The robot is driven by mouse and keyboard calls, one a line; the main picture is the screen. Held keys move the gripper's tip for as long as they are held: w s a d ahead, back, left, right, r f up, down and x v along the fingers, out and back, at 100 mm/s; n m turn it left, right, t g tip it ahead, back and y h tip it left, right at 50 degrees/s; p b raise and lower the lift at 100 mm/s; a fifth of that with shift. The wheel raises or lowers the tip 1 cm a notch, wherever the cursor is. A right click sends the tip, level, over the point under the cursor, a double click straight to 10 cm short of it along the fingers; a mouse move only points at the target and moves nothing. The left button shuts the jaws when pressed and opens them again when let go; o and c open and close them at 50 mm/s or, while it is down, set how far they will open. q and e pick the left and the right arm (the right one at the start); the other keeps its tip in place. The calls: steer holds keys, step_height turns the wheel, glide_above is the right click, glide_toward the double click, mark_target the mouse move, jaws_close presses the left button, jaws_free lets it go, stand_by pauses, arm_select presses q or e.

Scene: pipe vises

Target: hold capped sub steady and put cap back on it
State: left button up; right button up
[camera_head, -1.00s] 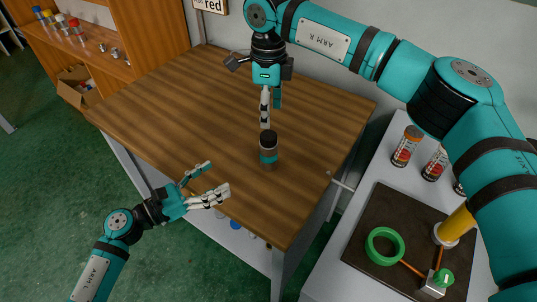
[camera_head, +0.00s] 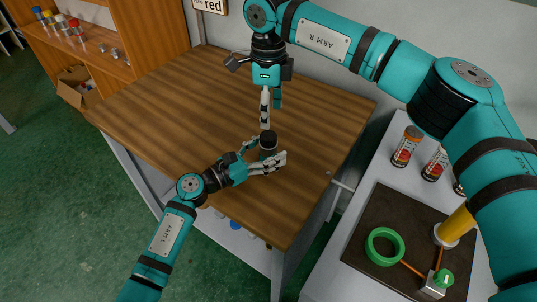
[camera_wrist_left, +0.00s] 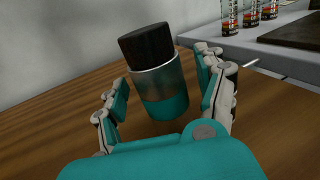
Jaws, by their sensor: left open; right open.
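The capped sub (camera_head: 268,151) stands upright on the wooden table, with its black cap (camera_head: 268,139) seated on top. In the left wrist view, the sub (camera_wrist_left: 160,90) shows a metal body with a teal lower band under the black cap (camera_wrist_left: 146,43). My left gripper (camera_head: 266,157) is open, its fingers on either side of the sub; gaps show beside it in the left wrist view (camera_wrist_left: 165,95). My right gripper (camera_head: 271,108) points down just behind the cap, open and empty. The sub's lower part is partly hidden by my left fingers in the head view.
The wooden table (camera_head: 170,110) is otherwise clear. A grey side bench at right holds several labelled bottles (camera_head: 407,146) and a dark board (camera_head: 385,210) with a green ring (camera_head: 384,246) and a yellow cylinder (camera_head: 456,226). A shelf with small parts (camera_head: 73,28) stands at far left.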

arm_select(q)
steer(key=shift+d, duration=0.1)
jaws_close()
stand_by(0.6)
